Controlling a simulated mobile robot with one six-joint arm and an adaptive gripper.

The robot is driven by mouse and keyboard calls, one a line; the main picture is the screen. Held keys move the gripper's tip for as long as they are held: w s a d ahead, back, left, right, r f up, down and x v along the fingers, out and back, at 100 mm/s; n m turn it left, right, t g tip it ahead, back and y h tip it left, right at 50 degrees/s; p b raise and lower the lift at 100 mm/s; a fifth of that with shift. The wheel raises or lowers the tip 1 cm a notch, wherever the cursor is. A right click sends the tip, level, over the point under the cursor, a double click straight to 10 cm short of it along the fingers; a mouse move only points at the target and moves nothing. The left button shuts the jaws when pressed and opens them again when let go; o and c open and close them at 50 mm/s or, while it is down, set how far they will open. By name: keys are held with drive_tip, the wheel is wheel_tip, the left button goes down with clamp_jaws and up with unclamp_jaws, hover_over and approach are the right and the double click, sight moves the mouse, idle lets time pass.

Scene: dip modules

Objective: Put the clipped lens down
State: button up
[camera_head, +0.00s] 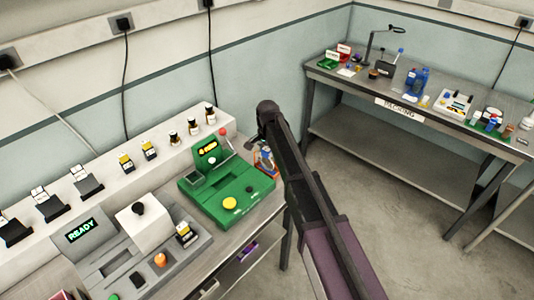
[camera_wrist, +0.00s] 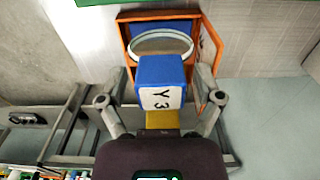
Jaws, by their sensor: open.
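The clipped lens is a round clear lens (camera_wrist: 160,44) with a blue clip (camera_wrist: 162,70) whose white face reads "Y 3", with a yellow part below. In the wrist view it lies at an orange-framed holder (camera_wrist: 124,32) with a blue inside. My gripper (camera_wrist: 170,84) is open, with one finger on each side of the clip. I cannot tell whether the fingers touch it. In the head view my gripper (camera_head: 256,143) is beside the orange and blue holder (camera_head: 265,160), partly hidden by my arm.
The green station (camera_head: 226,190) with a yellow button stands left of the holder. A grey station (camera_head: 140,255) reading "READY" is at the front left. A back shelf carries several small bottles and clips. Another table (camera_head: 480,133) with many items stands at the right, across open floor.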

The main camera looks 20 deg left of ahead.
drive_tip(key=shift+r, duration=0.15)
wheel_tip(320, 180, up, 12)
drive_tip(key=p, duration=1.2)
idle(0.9)
drive_tip(key=s+d+n, duration=0.1)
drive_tip(key=s+d, duration=0.2)
drive_tip(key=d, duration=0.9)
drive_tip(key=s+d+n, duration=0.1)
drive_tip(key=s+d, duration=0.1)
drive_tip(key=d, duration=1.1)
drive_tip(key=s+d+n, duration=0.1)
drive_tip(key=s+d, duration=0.5)
drive_tip(key=d, duration=0.3)
drive_tip(key=s+d+n, duration=0.1)
drive_tip(key=s+d, duration=0.5)
drive_tip(key=d, duration=0.3)
drive_tip(key=shift+d+n, duration=0.2)
drive_tip(key=shift+n, duration=0.1)
